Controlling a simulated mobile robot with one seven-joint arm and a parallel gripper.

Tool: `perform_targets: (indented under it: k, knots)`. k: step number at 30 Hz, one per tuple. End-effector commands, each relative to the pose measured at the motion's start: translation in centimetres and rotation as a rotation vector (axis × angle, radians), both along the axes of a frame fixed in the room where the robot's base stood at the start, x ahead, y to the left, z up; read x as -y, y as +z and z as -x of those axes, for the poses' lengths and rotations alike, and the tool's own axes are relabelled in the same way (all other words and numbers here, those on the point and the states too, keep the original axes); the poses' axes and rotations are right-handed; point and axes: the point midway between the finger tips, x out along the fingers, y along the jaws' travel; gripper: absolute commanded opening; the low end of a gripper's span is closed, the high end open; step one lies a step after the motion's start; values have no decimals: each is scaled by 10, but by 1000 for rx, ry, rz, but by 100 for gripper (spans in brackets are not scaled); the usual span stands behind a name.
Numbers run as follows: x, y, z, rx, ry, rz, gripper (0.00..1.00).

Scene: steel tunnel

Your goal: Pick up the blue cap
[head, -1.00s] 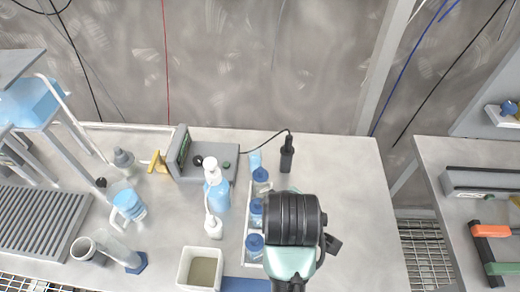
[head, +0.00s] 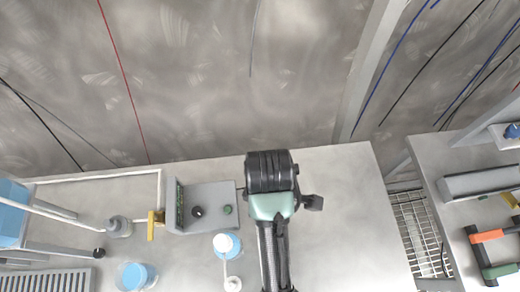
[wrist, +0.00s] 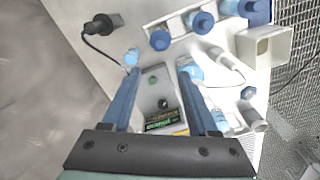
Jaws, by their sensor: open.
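Several blue caps sit on bottles in a white rack (wrist: 178,24) at the top of the wrist view; the nearest blue cap (wrist: 160,40) is left of another blue cap (wrist: 203,22). I cannot tell which cap is the task's one. A small light-blue piece (wrist: 131,57) lies by my left fingertip in the picture. My gripper (wrist: 160,76) is open and empty, its two blue fingers apart above the grey control box (wrist: 160,92), short of the caps in the picture. The head view shows only my wrist and arm; the fingers and caps are hidden or out of frame there.
A black plug (wrist: 103,24) with a cable lies beside the rack. A square beige container (wrist: 264,46) stands right of the rack.

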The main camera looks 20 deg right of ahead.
Motion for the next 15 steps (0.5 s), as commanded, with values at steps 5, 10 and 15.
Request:
perform_targets:
  k: [5, 10, 15]
  knots:
    - [0, -23, 2, -5, -2, -2, 60]
    - [0, -53, 2, -6, -2, -1, 60]
    - [1, -73, 2, -1, -2, 0, 60]
